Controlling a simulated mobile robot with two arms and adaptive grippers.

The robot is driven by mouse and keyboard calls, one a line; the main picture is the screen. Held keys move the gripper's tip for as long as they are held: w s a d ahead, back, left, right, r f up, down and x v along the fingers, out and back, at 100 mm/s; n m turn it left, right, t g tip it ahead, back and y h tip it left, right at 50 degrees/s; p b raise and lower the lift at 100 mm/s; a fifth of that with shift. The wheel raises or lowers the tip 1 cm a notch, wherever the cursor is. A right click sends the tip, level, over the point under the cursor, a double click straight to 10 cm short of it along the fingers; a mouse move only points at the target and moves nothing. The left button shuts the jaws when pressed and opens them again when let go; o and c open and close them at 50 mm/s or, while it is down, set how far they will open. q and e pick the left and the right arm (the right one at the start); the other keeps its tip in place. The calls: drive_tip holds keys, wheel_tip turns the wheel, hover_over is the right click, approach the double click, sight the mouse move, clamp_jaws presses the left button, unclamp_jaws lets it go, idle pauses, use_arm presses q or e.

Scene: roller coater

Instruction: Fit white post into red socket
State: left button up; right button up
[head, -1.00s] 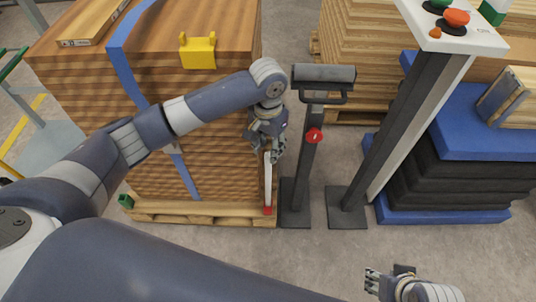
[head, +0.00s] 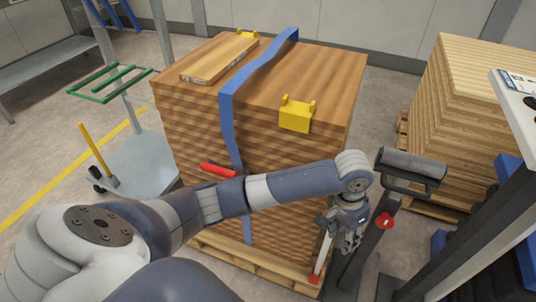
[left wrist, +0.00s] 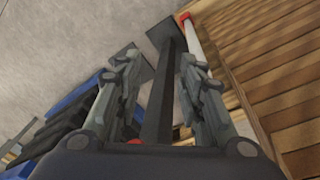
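The white post (head: 321,252) stands nearly upright at the front right corner of the wood stack. Its lower end meets the red socket (head: 314,280); how deep it sits I cannot tell. My left gripper (head: 346,240) is beside the post's upper part, which it partly hides. In the left wrist view the fingers (left wrist: 158,75) are spread open with nothing gripped. The white post (left wrist: 197,42) shows outside them, beside the right finger, with the red socket (left wrist: 184,17) at its far end. My right gripper is out of view.
The strapped wood stack (head: 205,125) on its pallet (head: 265,272) fills the middle, with a yellow corner piece (head: 297,115) on top. A dark stand (head: 413,165) with a red knob (head: 385,221) is close right of the gripper. A grey cart (head: 140,160) stands left.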

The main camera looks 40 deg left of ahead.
use_arm(q)
drive_tip(key=s+d+f+t+h, duration=0.1)
drive_tip(key=s+d+f+h, duration=0.15)
drive_tip(key=s+f, duration=0.25)
drive_tip(key=s+a+f+n+t+y, duration=0.1)
drive_tip(key=s+a+f+n+y, duration=0.1)
drive_tip(key=s+a+f, duration=0.5)
drive_tip(key=s+a+y, duration=0.1)
drive_tip(key=s+a, duration=0.4)
drive_tip(key=s, duration=0.3)
drive_tip(key=shift+f+t+y, duration=0.2)
drive_tip(key=shift+t+y, duration=0.15)
drive_tip(key=shift+t, duration=0.05)
